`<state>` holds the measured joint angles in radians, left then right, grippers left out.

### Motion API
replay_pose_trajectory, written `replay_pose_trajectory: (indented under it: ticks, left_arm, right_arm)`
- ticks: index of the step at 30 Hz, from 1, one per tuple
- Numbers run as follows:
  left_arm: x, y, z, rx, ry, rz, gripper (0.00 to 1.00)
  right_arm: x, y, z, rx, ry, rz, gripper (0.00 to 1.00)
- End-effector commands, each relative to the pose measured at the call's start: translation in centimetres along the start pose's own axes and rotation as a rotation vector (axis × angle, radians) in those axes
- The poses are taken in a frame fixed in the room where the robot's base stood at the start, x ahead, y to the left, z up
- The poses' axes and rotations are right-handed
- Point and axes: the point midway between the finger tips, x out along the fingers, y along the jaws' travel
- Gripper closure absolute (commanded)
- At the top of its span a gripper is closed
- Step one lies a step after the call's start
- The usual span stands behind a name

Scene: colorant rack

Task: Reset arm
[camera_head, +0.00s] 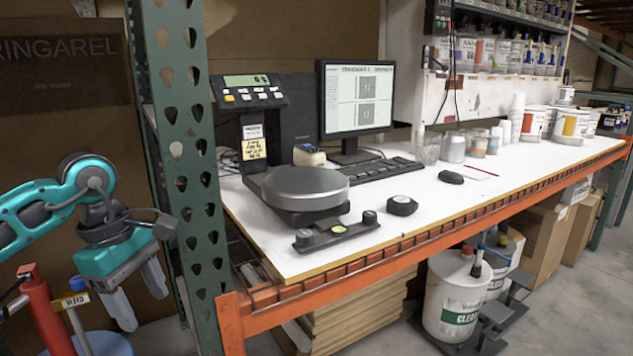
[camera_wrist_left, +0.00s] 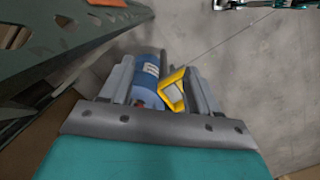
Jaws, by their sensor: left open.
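My left arm comes in at the left edge of the head view. Its teal gripper (camera_head: 142,302) hangs beside the green rack post, off the table, with its grey fingers pointing down and apart. In the left wrist view the two fingers of the gripper (camera_wrist_left: 162,82) stand apart. A blue container (camera_wrist_left: 148,72) and a yellow-edged thing (camera_wrist_left: 172,90) show between them, seemingly lower down; I see nothing gripped. My right arm and gripper are not in view.
The green perforated post (camera_head: 185,150) stands just right of my left gripper. The white table (camera_head: 400,215) holds a scale (camera_head: 305,188), a monitor (camera_head: 357,97) and a keyboard (camera_head: 370,170).

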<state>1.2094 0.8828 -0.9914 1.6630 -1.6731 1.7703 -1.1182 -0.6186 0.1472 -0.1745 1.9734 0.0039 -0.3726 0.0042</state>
Motion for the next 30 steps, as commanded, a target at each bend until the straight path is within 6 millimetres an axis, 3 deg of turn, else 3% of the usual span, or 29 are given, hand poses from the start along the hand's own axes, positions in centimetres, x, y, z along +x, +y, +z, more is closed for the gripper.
replay_pose_trajectory:
  ticks: [3,8,12,15,18,20,23,26,28,29,30]
  left_arm:
    - [3.0,0.1,5.0,-0.027,-0.211,-0.004,0.39]
    - [5.6,-0.4,13.0,-0.138,-0.567,-0.037,0.39]
    - [5.7,-1.0,20.0,-0.352,-0.96,-0.123,0.39]
    - [4.6,-0.9,23.4,-0.571,-1.244,-0.219,0.39]
    - [3.5,-0.3,24.7,-0.834,-1.506,-0.34,0.39]
    - [3.1,0.2,24.5,-1.011,-1.65,-0.421,0.39]
    - [3.4,1.2,22.9,-1.337,-1.866,-0.571,0.39]
    - [5.4,1.6,20.0,-1.697,-2.043,-0.734,0.39]
    - [7.8,1.1,17.5,-1.971,-2.141,-0.853,0.39]
    - [9.0,0.8,16.4,2.08,2.162,0.898,0.39]
    - [10.9,0.0,14.9,2.029,1.989,0.874,0.39]
  right_arm:
    - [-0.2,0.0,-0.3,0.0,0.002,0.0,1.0]
    - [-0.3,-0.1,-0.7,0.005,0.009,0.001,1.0]
    - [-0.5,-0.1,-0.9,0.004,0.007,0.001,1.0]
    - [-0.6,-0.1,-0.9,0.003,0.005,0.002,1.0]
    - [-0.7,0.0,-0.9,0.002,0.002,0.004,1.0]
    - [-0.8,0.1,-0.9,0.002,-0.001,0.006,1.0]
    - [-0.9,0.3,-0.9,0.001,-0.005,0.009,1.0]
    - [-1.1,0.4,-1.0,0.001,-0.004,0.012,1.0]
    - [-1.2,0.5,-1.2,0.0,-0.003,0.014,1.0]
    - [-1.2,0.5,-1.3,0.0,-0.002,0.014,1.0]
    - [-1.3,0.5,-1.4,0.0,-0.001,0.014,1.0]
